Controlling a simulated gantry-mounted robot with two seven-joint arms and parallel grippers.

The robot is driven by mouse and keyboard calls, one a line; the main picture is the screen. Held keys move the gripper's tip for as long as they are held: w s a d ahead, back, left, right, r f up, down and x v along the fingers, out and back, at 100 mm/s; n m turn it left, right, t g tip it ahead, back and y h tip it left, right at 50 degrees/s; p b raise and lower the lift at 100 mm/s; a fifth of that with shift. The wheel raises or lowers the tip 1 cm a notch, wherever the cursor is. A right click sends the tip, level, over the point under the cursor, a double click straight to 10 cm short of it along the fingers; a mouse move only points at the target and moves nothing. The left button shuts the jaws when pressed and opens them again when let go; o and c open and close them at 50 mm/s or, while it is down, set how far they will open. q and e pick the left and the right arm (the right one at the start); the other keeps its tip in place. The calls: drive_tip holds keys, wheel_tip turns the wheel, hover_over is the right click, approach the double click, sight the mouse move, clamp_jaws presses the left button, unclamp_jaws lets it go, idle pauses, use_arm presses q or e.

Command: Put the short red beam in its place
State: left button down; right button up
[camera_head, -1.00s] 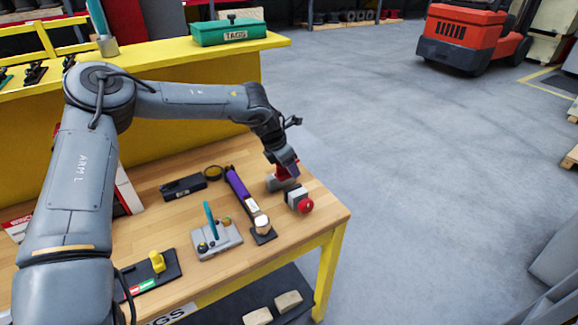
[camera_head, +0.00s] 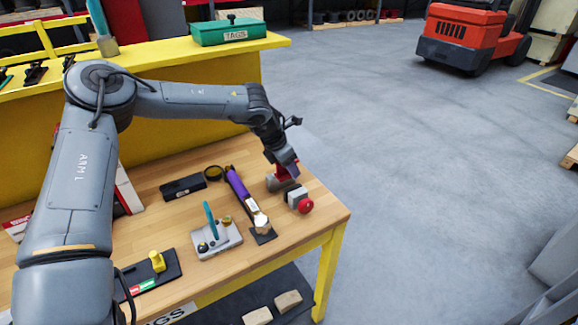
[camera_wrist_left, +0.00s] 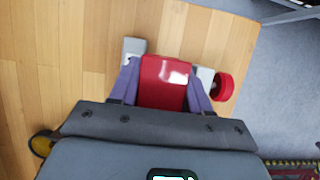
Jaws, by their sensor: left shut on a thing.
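The short red beam (camera_wrist_left: 165,80) shows in the left wrist view between the two purple fingers of my left gripper (camera_wrist_left: 160,88). In the head view my left gripper (camera_head: 285,166) is at the right end of the table, shut on the red beam, which is mostly hidden by the fingers. A grey fitting (camera_head: 277,183) sits right under the gripper; I cannot tell whether the beam touches it. A grey block with a round red knob (camera_head: 305,205) stands just in front, and the knob also shows in the left wrist view (camera_wrist_left: 223,87). My right gripper is not in view.
The wooden table (camera_head: 285,255) also holds a purple-handled tool (camera_head: 238,187), a black box (camera_head: 184,187), a grey plate with a teal lever (camera_head: 210,220) and a black base with a yellow knob (camera_head: 157,262). The table's right edge is close to the gripper.

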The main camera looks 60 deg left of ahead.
use_arm(q)
drive_tip(key=shift+f+b, duration=0.6)
drive_tip(key=shift+f, duration=0.25)
drive_tip(key=shift+c, duration=2.2)
unclamp_jaws()
drive_tip(key=shift+s+r, duration=0.1)
drive_tip(key=shift+r, duration=0.35)
drive_tip(key=p+v, duration=0.2)
drive_tip(key=v, duration=0.8)
drive_tip(key=shift+p, duration=0.35)
